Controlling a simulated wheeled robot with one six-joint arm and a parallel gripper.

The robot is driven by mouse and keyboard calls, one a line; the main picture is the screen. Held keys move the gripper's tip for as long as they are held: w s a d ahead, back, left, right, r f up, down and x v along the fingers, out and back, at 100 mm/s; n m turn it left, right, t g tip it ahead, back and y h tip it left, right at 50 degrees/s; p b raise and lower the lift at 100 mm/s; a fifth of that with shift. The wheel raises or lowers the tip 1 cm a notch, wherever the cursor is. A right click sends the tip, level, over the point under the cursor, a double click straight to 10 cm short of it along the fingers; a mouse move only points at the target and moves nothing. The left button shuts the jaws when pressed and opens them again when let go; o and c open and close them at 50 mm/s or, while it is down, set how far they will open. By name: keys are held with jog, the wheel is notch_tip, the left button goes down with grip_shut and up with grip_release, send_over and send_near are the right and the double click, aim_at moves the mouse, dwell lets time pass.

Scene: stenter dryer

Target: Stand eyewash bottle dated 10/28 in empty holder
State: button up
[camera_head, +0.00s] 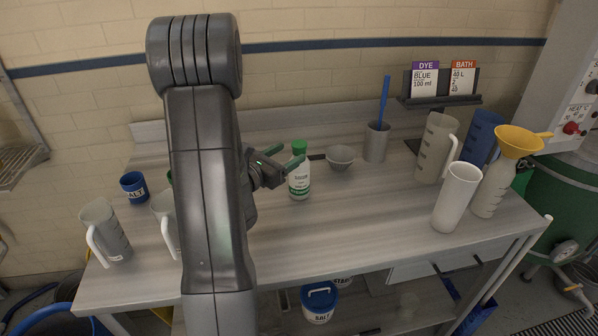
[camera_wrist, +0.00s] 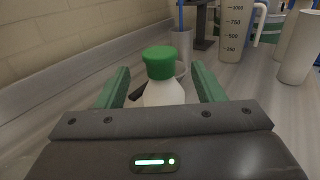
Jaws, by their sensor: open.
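A white eyewash bottle (camera_head: 299,183) with a green cap and green label print stands upright on the bench; its date cannot be read. My gripper (camera_head: 284,158) is open beside its upper part. In the wrist view, the bottle (camera_wrist: 163,93) shows between the two green fingers of my gripper (camera_wrist: 162,82), with a gap on each side. A bit of another green thing (camera_head: 170,178) shows behind my arm; I cannot tell what it is. I cannot make out an empty holder; my arm hides part of the bench.
A grey bowl (camera_head: 340,158) and a grey cup (camera_head: 377,143) with a blue stick stand right of the bottle. Jugs, a white beaker (camera_head: 457,198) and a yellow funnel (camera_head: 519,141) crowd the right end. A blue salt cup (camera_head: 134,187) and a jug (camera_head: 104,232) stand left. The front middle is clear.

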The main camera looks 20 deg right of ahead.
aim_at(294, 153)
jog(key=shift+f+p+x, duration=0.2)
jog(key=shift+p+x, duration=0.4)
jog(key=shift+x, duration=0.7)
jog(key=shift+f+p+x, duration=0.2)
jog(key=shift+p+x, duration=0.35)
jog(key=shift+x, duration=0.8)
jog(key=shift+c, duration=0.4)
grip_shut()
